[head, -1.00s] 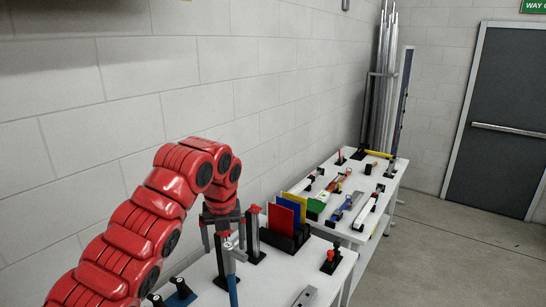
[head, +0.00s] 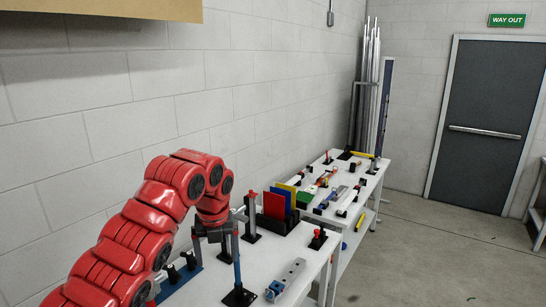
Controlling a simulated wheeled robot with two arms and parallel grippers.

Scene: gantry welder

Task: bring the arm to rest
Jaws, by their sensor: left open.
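My left arm is red and comes in from the lower left, arched over the near white table (head: 262,262). My left gripper (head: 222,238) points down above that table, with its jaws open. It is close to a blue-handled tool in a black stand (head: 238,290), and I cannot tell whether they touch. Nothing shows held between its fingers. My right arm and gripper are not in view.
A dark post stand (head: 251,222) and a rack of coloured plates (head: 276,208) stand near the gripper. A metal block (head: 287,279) lies in front. A second table (head: 325,214) with several tools stands behind. Floor on the right (head: 430,255) is clear.

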